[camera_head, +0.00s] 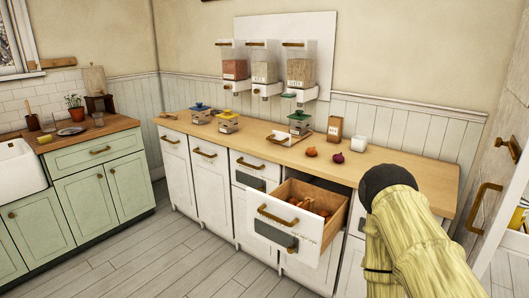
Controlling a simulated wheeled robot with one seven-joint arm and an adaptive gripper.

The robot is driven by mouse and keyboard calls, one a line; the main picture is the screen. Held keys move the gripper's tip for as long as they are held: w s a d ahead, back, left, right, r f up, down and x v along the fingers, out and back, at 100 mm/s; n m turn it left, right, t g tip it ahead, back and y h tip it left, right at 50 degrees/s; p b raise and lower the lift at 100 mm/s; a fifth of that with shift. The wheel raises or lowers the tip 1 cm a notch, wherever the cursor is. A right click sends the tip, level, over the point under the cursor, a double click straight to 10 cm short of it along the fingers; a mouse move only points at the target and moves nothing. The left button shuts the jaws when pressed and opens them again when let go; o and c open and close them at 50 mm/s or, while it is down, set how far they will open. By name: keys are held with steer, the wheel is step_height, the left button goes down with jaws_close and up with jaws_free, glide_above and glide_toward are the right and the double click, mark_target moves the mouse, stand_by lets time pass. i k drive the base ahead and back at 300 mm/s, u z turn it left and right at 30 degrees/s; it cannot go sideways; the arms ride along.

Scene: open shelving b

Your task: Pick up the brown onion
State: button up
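A brown onion (311,152) sits on the wooden countertop, left of a darker purple-red onion (338,158). The two are close but apart. Below them a white drawer (280,236) stands open, with several brownish round items inside, too small to name surely. My arm, in a pale yellow ribbed cover with a black rounded part, fills the lower right, in front of the counter. My gripper's fingers do not show in this view, so I cannot tell where they are relative to the onion.
The wooden countertop (255,133) carries a brown carton (334,128), a white container (359,143) and several lidded jars. Dispensers (300,73) hang on the wall above. The open drawer juts out below the onions. The floor (150,262) at left is clear.

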mark_target(311, 151)
steer(key=u, duration=1.65)
steer(key=i, duration=1.35)
steer(key=z, duration=0.5)
